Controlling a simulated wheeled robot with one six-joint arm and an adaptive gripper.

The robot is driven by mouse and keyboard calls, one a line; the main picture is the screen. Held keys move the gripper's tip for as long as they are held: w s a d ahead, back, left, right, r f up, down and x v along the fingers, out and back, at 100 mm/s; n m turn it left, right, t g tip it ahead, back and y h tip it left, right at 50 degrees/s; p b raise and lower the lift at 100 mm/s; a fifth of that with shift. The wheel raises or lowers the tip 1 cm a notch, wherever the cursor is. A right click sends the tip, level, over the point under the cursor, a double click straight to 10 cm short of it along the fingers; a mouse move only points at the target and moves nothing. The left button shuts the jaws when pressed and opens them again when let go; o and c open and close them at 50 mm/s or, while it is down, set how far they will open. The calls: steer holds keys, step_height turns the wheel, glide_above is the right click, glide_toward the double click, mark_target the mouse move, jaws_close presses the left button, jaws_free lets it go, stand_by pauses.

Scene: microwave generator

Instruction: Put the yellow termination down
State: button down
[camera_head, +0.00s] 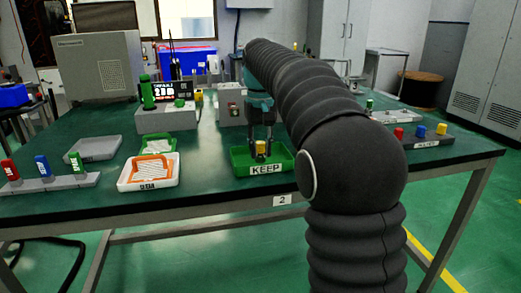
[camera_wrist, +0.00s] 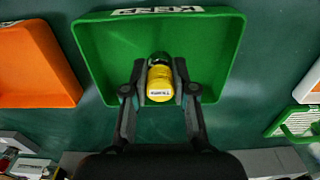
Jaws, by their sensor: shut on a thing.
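The yellow termination (camera_wrist: 160,84) is between the fingertips of my gripper (camera_wrist: 160,92) in the wrist view, and the gripper is shut on it. In the head view the yellow termination (camera_head: 261,148) shows at the green tray labelled KEEP (camera_head: 242,160), with my gripper (camera_head: 261,143) above it. In the wrist view the termination and fingertips lie over the floor of the green tray (camera_wrist: 105,50), near its side closest to my wrist. I cannot tell whether the termination touches the tray floor.
A rack with red, blue and green pieces (camera_head: 50,184) is at far left. Another rack (camera_head: 425,143) is at right. Instruments stand behind.

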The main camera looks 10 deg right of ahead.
mark_target(261, 143)
steer(key=shift+f, duration=0.35)
steer(key=shift+s+f, duration=0.1)
steer(key=shift+f, duration=0.25)
steer(key=c, duration=0.9)
jaws_free()
steer(key=shift+c, duration=0.2)
steer(key=shift+r, duration=0.1)
step_height(261, 143, up, 12)
steer(key=shift+r+p, duration=0.2)
steer(key=shift+p, duration=0.5)
steer(key=shift+r, duration=0.45)
